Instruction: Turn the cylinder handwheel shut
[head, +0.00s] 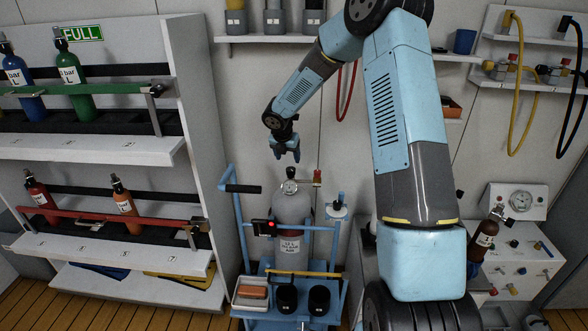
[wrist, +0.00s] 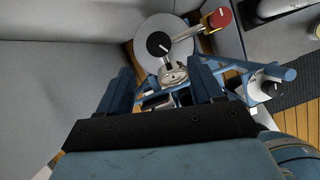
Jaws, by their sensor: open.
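The large grey cylinder (head: 292,212) stands upright on a blue trolley. It also shows from above in the wrist view (wrist: 150,28). A small black round knob, which looks like the handwheel (wrist: 158,44), sits on its top; it also shows in the head view (head: 291,172). A round gauge (wrist: 173,72) sits beside the knob. A red knob (wrist: 219,17) is on a side fitting. My gripper (head: 287,155) is open and empty, pointing down just above the cylinder top. In the wrist view, the knob shows beyond the gap between the fingers (wrist: 162,82), apart from them.
The blue trolley (head: 238,210) has a raised handle at left and black cups (head: 287,298) in front. A shelf rack (head: 185,100) with small bottles stands left. A panel (head: 515,203) with a gauge and a brown bottle (head: 484,235) is at right.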

